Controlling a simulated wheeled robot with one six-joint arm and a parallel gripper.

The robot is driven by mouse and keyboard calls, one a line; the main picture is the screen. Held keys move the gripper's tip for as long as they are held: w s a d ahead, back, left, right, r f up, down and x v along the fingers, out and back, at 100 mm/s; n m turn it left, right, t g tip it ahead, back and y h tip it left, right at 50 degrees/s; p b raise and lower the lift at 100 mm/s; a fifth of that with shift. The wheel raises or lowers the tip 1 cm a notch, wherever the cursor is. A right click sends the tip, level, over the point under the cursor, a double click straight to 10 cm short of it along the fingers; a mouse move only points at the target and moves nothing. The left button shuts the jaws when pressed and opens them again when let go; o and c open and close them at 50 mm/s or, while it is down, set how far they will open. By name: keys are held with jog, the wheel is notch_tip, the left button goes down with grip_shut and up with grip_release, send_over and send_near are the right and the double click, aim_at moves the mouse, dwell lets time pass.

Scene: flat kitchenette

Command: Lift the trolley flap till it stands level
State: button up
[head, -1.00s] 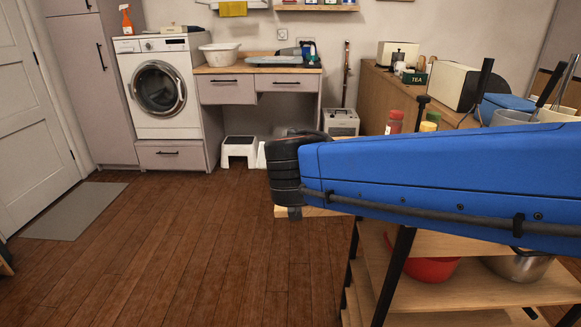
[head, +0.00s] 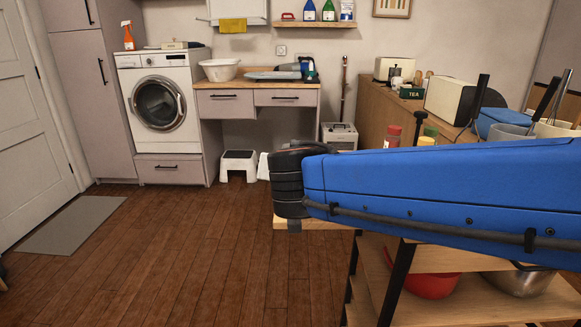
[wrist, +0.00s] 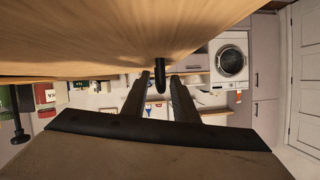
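The trolley (head: 395,290) stands at the lower right in the head view, with black legs and wooden shelves. A pale wooden panel, apparently its flap (head: 325,222), shows as a strip below my blue forearm and looks about level; most of it is hidden. In the wrist view, which appears upside down, a broad wooden surface (wrist: 110,35) fills the top. A black rounded tab or handle (wrist: 162,68) shows at its edge. My gripper (wrist: 160,84) has its two dark fingers apart, one on each side of this tab. I cannot tell whether they touch it.
A red bowl (head: 437,284) and a steel bowl (head: 520,283) sit on the trolley's shelf. A sideboard (head: 375,105) stands behind at the right. A washing machine (head: 157,105) and a white step stool (head: 238,164) are at the back.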

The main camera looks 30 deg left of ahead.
jog(key=v, duration=1.7)
jog(key=shift+d, duration=0.15)
jog(key=shift+s, duration=0.2)
